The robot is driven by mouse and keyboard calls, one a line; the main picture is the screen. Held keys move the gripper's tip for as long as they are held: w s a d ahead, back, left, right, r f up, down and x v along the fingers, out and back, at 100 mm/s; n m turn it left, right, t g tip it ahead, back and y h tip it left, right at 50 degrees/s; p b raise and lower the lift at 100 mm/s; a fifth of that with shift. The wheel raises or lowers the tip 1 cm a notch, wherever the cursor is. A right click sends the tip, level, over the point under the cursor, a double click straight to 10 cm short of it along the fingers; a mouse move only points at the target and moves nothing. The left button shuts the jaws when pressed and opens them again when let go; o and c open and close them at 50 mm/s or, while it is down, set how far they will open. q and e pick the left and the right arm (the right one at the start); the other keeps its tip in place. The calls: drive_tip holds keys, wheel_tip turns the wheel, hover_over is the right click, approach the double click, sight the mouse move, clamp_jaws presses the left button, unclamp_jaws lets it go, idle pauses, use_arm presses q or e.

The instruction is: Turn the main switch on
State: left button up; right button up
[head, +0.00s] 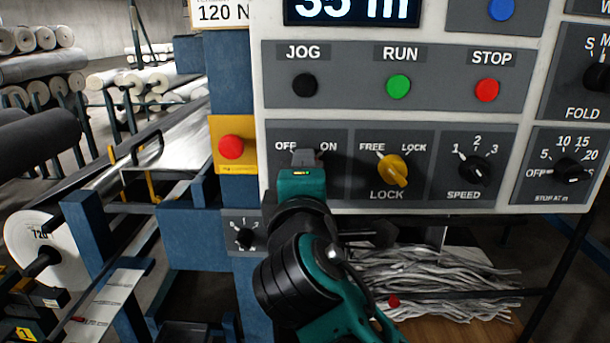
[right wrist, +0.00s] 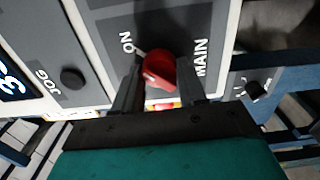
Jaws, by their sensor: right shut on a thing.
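The main switch is a red knob (right wrist: 160,70) above the word MAIN on a grey plate, seen in the right wrist view. A pale mark on the knob's edge points toward the ON label. The OFF label is hidden there, but OFF and ON both show in the head view, where the knob is hidden behind my gripper. My right gripper (right wrist: 158,92) has a finger on each side of the knob and is shut on it. In the head view the right gripper (head: 304,158) reaches the panel just below OFF and ON. My left gripper is not in view.
The yellow lock knob (head: 393,170) is close on the right, with the speed knob (head: 473,171) beyond. A red button on a yellow box (head: 231,148) is left of the panel. A small black knob (head: 245,237) is below left. Jog, run and stop buttons are above.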

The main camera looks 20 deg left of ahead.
drive_tip(key=shift+m, duration=0.4)
drive_tip(key=o, duration=1)
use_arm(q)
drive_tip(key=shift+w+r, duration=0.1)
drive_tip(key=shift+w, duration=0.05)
use_arm(e)
drive_tip(key=shift+o, duration=0.2)
